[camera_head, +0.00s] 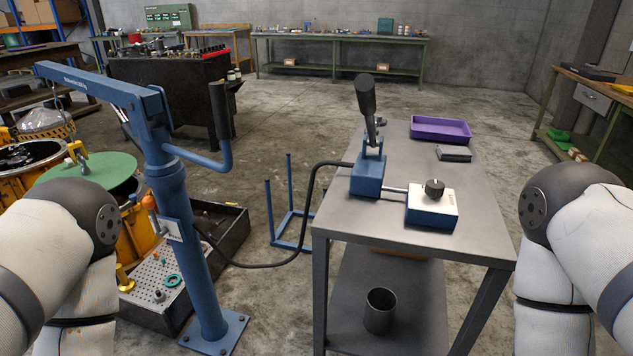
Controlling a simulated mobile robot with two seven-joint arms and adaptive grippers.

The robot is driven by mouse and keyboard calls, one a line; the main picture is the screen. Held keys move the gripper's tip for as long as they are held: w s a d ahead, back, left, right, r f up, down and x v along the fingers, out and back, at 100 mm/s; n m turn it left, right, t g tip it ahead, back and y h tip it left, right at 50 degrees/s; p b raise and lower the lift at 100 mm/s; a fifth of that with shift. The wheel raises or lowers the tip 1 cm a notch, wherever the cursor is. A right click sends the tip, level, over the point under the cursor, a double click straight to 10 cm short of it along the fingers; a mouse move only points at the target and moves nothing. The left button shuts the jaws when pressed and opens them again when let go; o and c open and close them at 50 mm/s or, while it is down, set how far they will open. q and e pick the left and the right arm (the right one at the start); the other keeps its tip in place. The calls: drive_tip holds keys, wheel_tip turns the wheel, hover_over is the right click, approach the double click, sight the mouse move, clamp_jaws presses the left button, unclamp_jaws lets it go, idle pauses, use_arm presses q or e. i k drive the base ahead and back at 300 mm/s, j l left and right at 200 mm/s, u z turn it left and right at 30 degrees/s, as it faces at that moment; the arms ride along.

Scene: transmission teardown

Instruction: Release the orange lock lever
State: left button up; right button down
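A small orange part (149,202) shows at the left side of the blue crane column (180,230), beside a pale plate (172,229) fixed to it. It may be the lock lever, but it is too small to tell its shape or position. My arms enter at the lower left and lower right edges.
A grey metal table (410,180) carries a blue hand pump (368,172) with a black handle, a blue-and-white box (431,206) and a purple tray (440,128). A black hose (262,264) runs from pump to column. A drip tray (225,228) stands behind the column.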

sight(148, 202)
drive_tip(key=u, duration=1.1)
